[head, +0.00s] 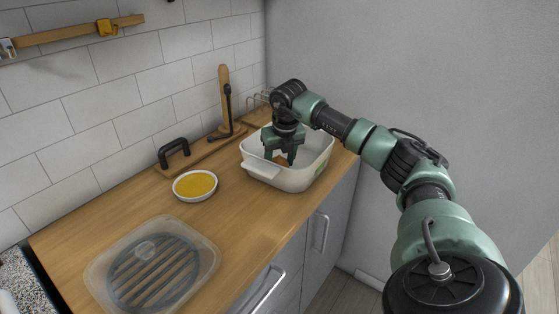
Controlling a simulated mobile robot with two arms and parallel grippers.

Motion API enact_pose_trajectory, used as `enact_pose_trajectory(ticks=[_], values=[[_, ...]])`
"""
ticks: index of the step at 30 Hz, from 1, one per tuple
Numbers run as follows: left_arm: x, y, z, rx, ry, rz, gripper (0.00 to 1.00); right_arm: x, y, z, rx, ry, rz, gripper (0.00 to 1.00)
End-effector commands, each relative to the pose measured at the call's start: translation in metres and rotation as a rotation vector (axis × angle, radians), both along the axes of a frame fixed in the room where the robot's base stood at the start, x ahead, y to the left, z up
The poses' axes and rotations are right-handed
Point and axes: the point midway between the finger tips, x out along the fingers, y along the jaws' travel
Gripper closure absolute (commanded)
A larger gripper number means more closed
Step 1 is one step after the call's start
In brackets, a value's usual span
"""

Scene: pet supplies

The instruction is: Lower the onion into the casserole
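The casserole (279,176) is a white rectangular dish with side handles, standing on the wooden counter near its right end. My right gripper (281,157) points down inside the casserole, its fingers below the rim level. A small orange-brown patch, likely the onion (281,159), shows between the fingertips. Most of it is hidden by the fingers, and I cannot tell whether they grip it or whether it touches the bottom. My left gripper is not in view.
A white bowl of yellow contents (195,184) stands left of the casserole. A clear-lidded container (152,262) lies at the counter's front left.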

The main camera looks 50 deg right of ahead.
Motion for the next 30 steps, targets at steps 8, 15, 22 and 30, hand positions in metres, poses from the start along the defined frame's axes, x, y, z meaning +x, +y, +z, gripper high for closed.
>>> enact_pose_trajectory(ticks=[8, 15, 22, 30], values=[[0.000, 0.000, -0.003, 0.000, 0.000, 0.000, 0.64, 0.000, 0.000, -0.005, 0.000, 0.000, 0.000, 0.94], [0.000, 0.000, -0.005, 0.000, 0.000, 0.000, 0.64, 0.000, 0.000, -0.008, 0.000, -0.001, 0.000, 0.94], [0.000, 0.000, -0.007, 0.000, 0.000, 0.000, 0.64, 0.000, 0.000, -0.012, 0.000, -0.001, 0.000, 0.94], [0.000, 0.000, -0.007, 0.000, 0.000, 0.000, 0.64, 0.000, 0.000, -0.012, 0.000, -0.001, 0.000, 0.94]])
